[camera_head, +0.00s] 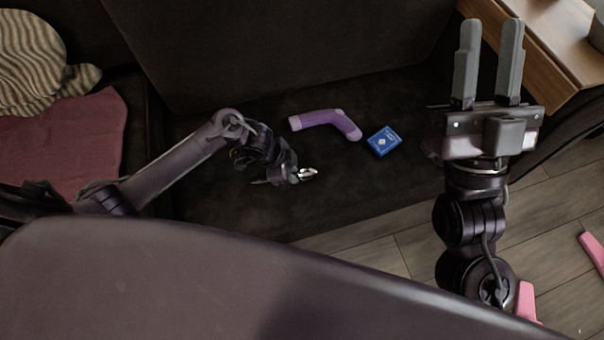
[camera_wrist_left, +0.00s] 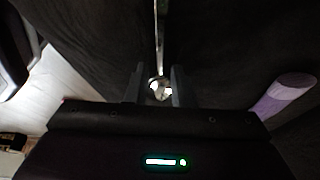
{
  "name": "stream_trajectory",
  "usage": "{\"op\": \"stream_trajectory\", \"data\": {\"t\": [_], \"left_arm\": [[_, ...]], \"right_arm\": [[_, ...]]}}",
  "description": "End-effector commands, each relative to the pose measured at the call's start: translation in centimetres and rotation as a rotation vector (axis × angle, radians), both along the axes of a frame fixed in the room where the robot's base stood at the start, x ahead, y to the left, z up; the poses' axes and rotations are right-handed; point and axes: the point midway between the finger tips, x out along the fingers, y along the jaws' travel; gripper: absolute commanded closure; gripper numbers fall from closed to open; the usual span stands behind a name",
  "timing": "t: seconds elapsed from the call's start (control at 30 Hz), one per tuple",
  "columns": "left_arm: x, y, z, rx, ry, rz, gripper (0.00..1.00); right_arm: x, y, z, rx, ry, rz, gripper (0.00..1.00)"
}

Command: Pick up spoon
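The shiny metal spoon (camera_head: 308,174) is on or just above the dark sofa seat (camera_head: 225,205). In the left wrist view its bright rounded end (camera_wrist_left: 160,89) lies between my left fingers, and its thin handle (camera_wrist_left: 158,35) runs away toward the top. My left gripper (camera_wrist_left: 157,78) has its fingers apart, with a gap visible on both sides of the spoon. In the head view my left gripper (camera_head: 292,178) is low over the seat at the spoon, its fingers mostly hidden. My right gripper (camera_head: 489,35) is raised at the right, fingers apart and empty.
A purple bent object (camera_head: 325,118) and a small blue box (camera_head: 384,141) lie on the seat behind the spoon. A red cloth (camera_head: 75,140) and striped cushion (camera_head: 30,65) are at the left. A wooden surface (camera_head: 550,40) stands at the upper right.

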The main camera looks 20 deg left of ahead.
Motion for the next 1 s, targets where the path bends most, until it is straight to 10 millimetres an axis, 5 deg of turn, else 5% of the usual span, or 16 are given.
{"op": "stream_trajectory", "data": {"t": [0.17,0.67,1.0], "left_arm": [[0.0,0.0,0.0,0.0,0.0,0.0,1.0],[0.0,0.0,0.3,-0.001,0.0,0.0,1.0],[0.1,0.0,2.2,0.0,-0.002,-0.001,1.0]], "right_arm": [[0.0,0.0,0.0,0.0,0.001,0.0,0.68],[0.2,0.1,-0.1,-0.007,0.014,-0.001,0.68],[3.3,1.6,-5.7,-0.123,0.308,0.003,0.68]]}}
